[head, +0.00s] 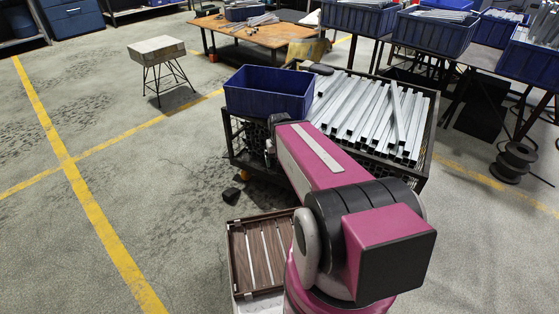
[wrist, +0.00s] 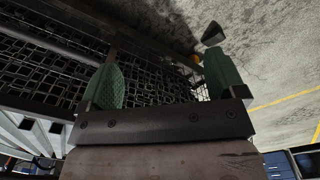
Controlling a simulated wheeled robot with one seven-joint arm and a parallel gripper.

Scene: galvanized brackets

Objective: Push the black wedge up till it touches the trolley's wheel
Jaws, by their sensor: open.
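The black wedge (head: 231,195) lies on the concrete floor, just off the near left corner of the trolley (head: 425,150). It also shows in the wrist view (wrist: 213,34), beyond the right finger. In the wrist view the trolley's mesh fills the space behind the fingers.
The trolley carries a blue bin (head: 268,95) and many galvanized profiles (head: 370,115). A brown slatted crate (head: 236,262) stands close in front. Open floor with yellow lines (head: 70,170) lies to the left. A stool (head: 157,50) stands farther back.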

